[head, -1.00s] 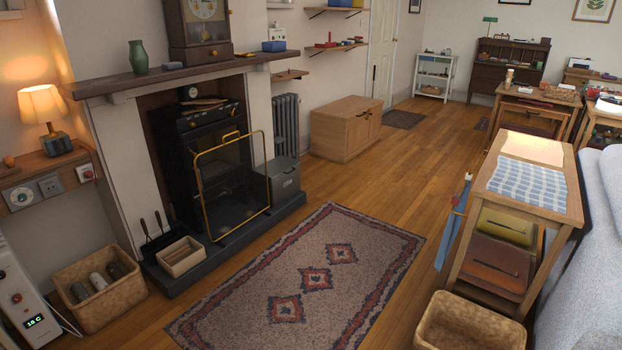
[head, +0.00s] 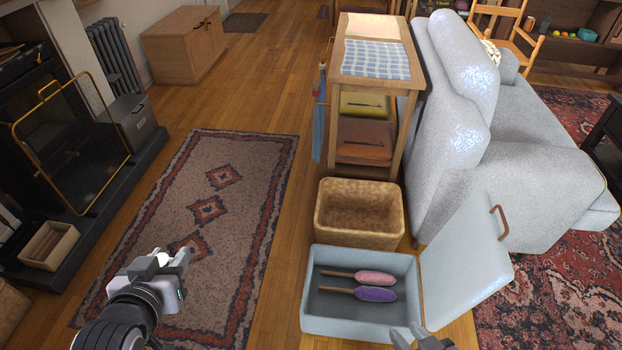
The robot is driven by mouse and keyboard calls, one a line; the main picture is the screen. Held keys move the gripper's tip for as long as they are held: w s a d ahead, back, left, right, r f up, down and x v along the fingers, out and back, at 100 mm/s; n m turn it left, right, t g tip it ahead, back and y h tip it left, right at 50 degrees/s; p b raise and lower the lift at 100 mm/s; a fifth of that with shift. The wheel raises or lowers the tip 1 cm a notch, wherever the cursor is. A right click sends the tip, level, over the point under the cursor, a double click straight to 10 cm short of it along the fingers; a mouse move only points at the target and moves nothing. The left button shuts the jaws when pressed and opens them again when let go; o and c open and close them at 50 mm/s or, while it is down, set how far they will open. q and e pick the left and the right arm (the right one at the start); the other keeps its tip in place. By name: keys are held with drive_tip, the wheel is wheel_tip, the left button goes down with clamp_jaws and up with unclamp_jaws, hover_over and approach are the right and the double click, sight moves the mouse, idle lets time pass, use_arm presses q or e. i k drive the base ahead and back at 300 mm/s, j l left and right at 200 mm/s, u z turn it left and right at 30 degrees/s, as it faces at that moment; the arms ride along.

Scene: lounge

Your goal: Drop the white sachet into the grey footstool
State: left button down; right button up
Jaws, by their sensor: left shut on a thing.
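The grey footstool (head: 312,312) stands at the bottom centre-right of the head view, a pale grey box with its lid (head: 466,262) swung open to the right. Inside lie a pink-headed and a purple-headed stick-like thing with brown handles. My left gripper (head: 184,256) is over the patterned rug, left of the footstool and apart from it. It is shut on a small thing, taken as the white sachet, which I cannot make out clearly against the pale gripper. My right gripper (head: 414,338) shows only its tips at the bottom edge, by the footstool's front right; they look spread apart.
A wicker basket (head: 360,238) stands right behind the footstool. Behind it is a wooden side table (head: 408,104) with a checked cloth. A grey sofa (head: 520,170) is at the right. The rug (head: 235,180) is clear. The fireplace guard (head: 70,150) is at the left.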

sight(358, 299)
drive_tip(key=i+j+z, duration=0.1)
drive_tip(key=z, duration=0.35)
drive_tip(key=j+z, duration=0.2)
drive_tip(key=z, duration=0.25)
drive_tip(key=i+j+z, duration=0.1)
drive_tip(key=j+z, duration=0.15)
drive_tip(key=z, duration=0.2)
drive_tip(key=j+z, duration=0.15)
drive_tip(key=z, duration=0.3)
drive_tip(key=j+z, duration=0.55)
drive_tip(key=k+j, duration=0.05)
